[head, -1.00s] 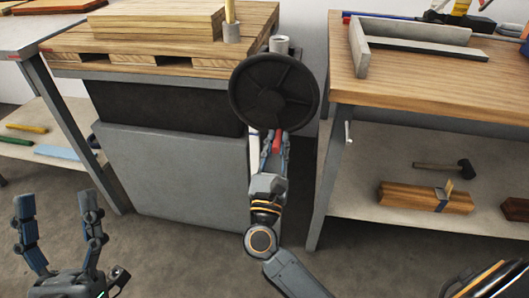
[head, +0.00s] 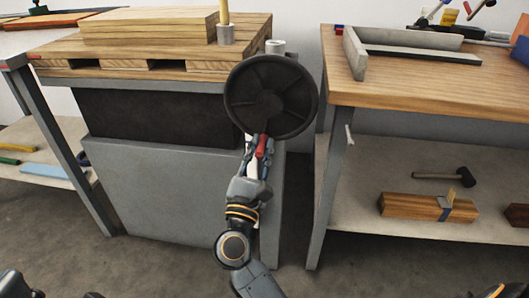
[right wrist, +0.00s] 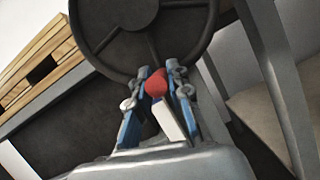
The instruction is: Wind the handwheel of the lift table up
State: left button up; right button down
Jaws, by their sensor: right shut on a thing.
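The black handwheel (head: 271,92) is on the right side of the lift table (head: 190,190), facing me. Its red handle (head: 262,146) is at the bottom of the rim. My right gripper (head: 258,150) is shut on the red handle, below the wheel. In the right wrist view the red knob (right wrist: 155,84) shows between the two blue-grey fingers (right wrist: 160,95), with the wheel (right wrist: 140,30) behind it. The lift table carries a wooden pallet (head: 120,68) with planks on top. My left gripper is only a dark scrap at the lower left edge; its fingers cannot be made out.
A workbench (head: 430,85) stands to the right; its lower shelf (head: 350,200) holds a mallet (head: 445,177) and a wooden block (head: 420,206). Another bench (head: 50,120) stands at the left. A narrow gap separates the lift table from the right workbench.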

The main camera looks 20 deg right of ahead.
jog(key=shift+w+a+r, duration=0.1)
jog(key=shift+a+r, duration=0.05)
jog(key=shift+a, duration=0.1)
jog(key=c, duration=1.3)
grip_release()
jog(key=shift+o, duration=0.2)
jog(key=shift+s+a+f, duration=0.1)
jog(key=shift+s+f, duration=0.1)
jog(key=v, duration=1.1)
jog(key=shift+s, duration=0.2)
jog(key=shift+a, duration=0.15)
